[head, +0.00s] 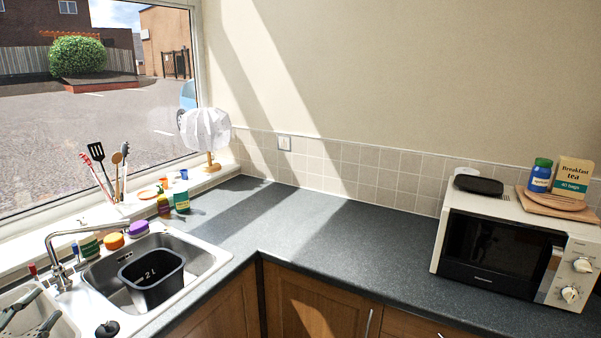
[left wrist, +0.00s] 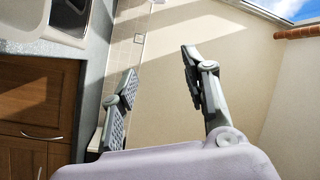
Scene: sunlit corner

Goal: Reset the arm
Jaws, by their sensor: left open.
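My left gripper (head: 32,313) shows at the lower left corner of the head view, over the left part of the sink. In the left wrist view its two fingers (left wrist: 159,70) are spread apart with nothing between them. Behind them in that view are the plain wall and a strip of tile. Most of my left arm is outside the head view. My right gripper is not in view.
The steel sink (head: 215,262) holds a black tub (head: 152,281). The tap (head: 58,262) stands near my left gripper. Bottles and utensils line the window sill. A microwave (head: 500,247) stands at the right. The worktop (head: 330,240) between is clear.

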